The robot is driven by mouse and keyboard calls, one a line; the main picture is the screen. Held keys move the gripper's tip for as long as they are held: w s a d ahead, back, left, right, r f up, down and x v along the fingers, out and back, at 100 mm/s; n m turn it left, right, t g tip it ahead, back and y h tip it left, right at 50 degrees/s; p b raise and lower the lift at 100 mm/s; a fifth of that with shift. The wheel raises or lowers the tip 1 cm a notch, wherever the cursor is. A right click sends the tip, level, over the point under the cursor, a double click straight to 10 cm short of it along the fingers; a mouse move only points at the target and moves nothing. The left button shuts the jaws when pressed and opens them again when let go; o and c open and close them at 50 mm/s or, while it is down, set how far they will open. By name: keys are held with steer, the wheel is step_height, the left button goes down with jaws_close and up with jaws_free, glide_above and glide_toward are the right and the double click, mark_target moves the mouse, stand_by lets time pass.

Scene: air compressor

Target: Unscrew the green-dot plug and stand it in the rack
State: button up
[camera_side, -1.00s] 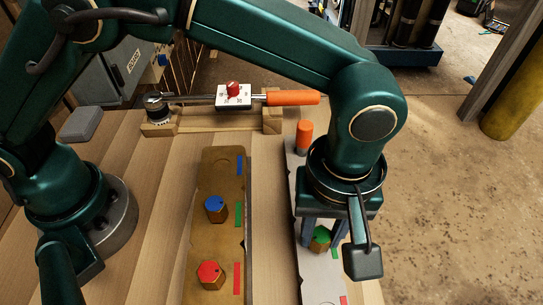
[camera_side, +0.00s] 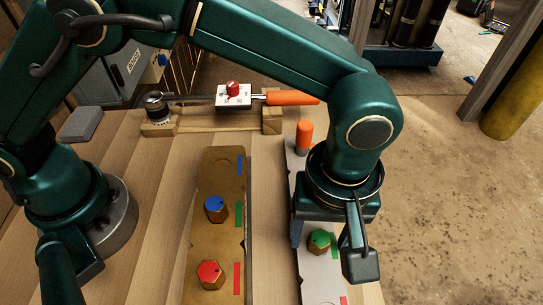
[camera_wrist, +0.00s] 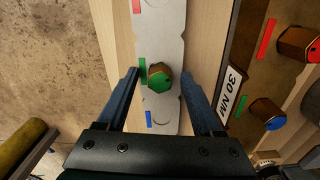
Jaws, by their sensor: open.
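The green-dot plug (camera_side: 319,241) is a brass hex piece with a green top. It stands upright on the long grey plate (camera_side: 322,287), beside a green strip. It also shows in the wrist view (camera_wrist: 158,79), between the fingers and apart from both. My gripper (camera_wrist: 159,86) is open and empty above the plug, one finger on each side of it. In the side view my wrist hides part of the gripper and of the grey plate. I cannot see how deep the plug sits.
A brown block (camera_side: 222,168) at left carries a blue-topped plug (camera_side: 216,209) and a red-topped plug (camera_side: 210,275), with coloured strips. An orange-topped cylinder (camera_side: 304,135) stands at the grey plate's far end. An orange-handled tool (camera_side: 291,98) lies on a wooden cradle (camera_side: 205,124) behind.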

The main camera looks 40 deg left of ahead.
steer(key=shift+r, duration=2.5)
